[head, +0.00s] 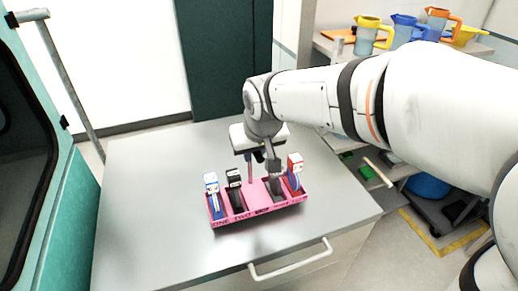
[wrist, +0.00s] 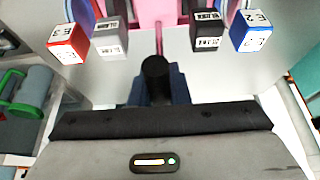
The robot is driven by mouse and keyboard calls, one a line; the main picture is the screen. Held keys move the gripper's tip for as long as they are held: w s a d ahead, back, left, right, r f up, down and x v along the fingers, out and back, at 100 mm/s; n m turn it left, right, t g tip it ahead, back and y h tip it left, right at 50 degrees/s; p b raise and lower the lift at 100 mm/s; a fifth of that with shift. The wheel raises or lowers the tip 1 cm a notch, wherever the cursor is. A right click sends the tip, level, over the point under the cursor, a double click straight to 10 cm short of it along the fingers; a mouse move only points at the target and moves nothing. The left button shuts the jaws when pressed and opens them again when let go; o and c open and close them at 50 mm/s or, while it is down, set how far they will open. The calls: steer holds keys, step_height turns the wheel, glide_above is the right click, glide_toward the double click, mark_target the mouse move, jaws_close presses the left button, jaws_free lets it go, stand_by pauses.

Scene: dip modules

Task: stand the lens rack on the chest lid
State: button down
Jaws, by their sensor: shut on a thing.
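The lens rack (head: 258,209) is a pink open tray with a thin upright pink post; it is upright over the grey chest lid (head: 150,200). I cannot tell whether its base touches the lid. It holds a blue module (head: 213,196), a black module (head: 235,190), a grey module and a red module (head: 295,171). My gripper (head: 262,157) is above the rack's middle, shut on its post. In the wrist view the pink post (wrist: 159,38) runs to the dark fingers (wrist: 156,72), with modules on both sides. The grip itself is partly hidden.
The chest has a white bar handle (head: 290,262) at its front. A shelf with several coloured jugs (head: 405,29) stands at the back right, with a cart below. A teal cabinet (head: 70,215) is at the left. The lid's left part is clear.

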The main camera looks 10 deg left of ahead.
steer(key=shift+f, duration=1.25)
steer(key=c, duration=1.4)
jaws_free()
steer(key=shift+f, duration=0.1)
steer(key=shift+o, duration=0.2)
steer(key=b+v, duration=0.1)
steer(key=v, duration=1.1)
steer(key=shift+b, duration=0.3)
steer(key=s+d+f+m+h, duration=0.1)
steer(key=s+d+f+m, duration=0.2)
steer(key=d, duration=0.9)
steer(key=s+d+f+m+h, duration=0.1)
steer(key=s+d+f+m, duration=0.2)
steer(key=s+d+f, duration=0.3)
steer(key=d+f, duration=0.3)
steer(key=d, duration=0.3)
steer(key=shift+s+d+g+h, duration=0.2)
steer(key=shift+g+h, duration=0.1)
steer(key=shift+g, duration=0.1)
steer(key=shift+f, duration=0.15)
